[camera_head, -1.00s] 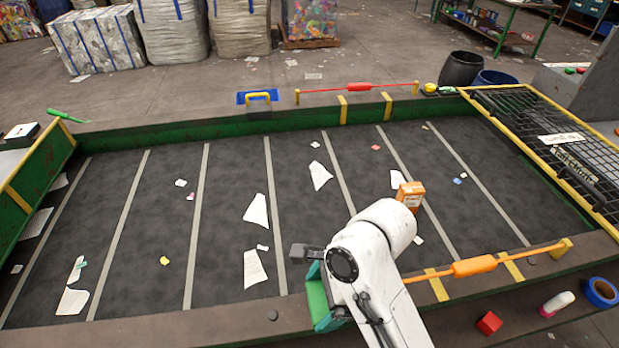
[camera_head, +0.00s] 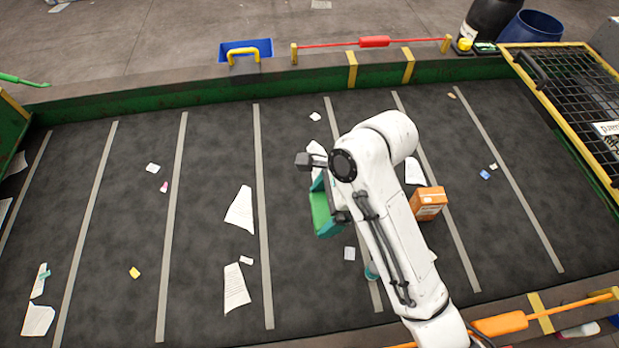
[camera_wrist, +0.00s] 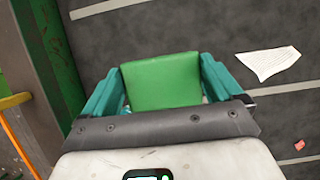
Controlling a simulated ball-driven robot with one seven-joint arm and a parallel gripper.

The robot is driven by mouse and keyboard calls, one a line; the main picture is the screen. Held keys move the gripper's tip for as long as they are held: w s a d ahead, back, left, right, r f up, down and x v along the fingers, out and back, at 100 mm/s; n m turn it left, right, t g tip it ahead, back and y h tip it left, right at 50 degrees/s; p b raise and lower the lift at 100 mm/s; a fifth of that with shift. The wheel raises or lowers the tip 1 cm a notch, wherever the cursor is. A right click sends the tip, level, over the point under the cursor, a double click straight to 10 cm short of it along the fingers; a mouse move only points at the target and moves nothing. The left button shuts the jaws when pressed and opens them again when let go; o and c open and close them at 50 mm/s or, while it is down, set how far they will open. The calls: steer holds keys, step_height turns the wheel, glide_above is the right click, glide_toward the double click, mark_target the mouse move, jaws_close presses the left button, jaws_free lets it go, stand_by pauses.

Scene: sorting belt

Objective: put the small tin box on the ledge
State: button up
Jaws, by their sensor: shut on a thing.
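My gripper (camera_head: 323,206) is over the dark belt, near the middle of the head view. It is shut on a green box, which I take as the small tin box (camera_head: 322,214). In the wrist view the green box (camera_wrist: 160,82) sits between two teal fingers. My arm and wrist hide part of it in the head view. A brown ledge (camera_head: 325,63) runs along the belt's far side, behind a green side wall, apart from the box.
An orange box (camera_head: 428,203) stands on the belt right of my arm. Paper scraps (camera_head: 240,208) lie about. On the far side are a blue tray (camera_head: 262,48) with a yellow handle and a red pull cord (camera_head: 374,41). A yellow-framed grate (camera_head: 575,95) is at right.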

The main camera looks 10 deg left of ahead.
steer(key=w+a+f, duration=0.1)
steer(key=w+f, duration=0.1)
steer(key=w, duration=0.1)
steer(key=w+a+f+b, duration=0.1)
steer(key=w+f, duration=0.2)
steer(key=w, duration=0.1)
steer(key=w+a+f, duration=0.1)
steer(key=w+f, duration=0.2)
steer(key=shift+w+a+f+b, duration=0.15)
steer(key=shift+w+a+b, duration=0.05)
steer(key=shift+b, duration=0.1)
steer(key=shift+w+f, duration=0.1)
steer(key=shift+w, duration=0.1)
steer(key=shift+w+a+f+b, duration=0.15)
steer(key=shift+w+f+b, duration=0.15)
steer(key=shift+f+b, duration=0.6)
steer(key=f+b, duration=0.1)
steer(key=b, duration=0.1)
steer(key=shift+f+b, duration=0.35)
steer(key=shift+b, duration=0.05)
steer(key=shift+f, duration=0.15)
steer(key=o, duration=0.8)
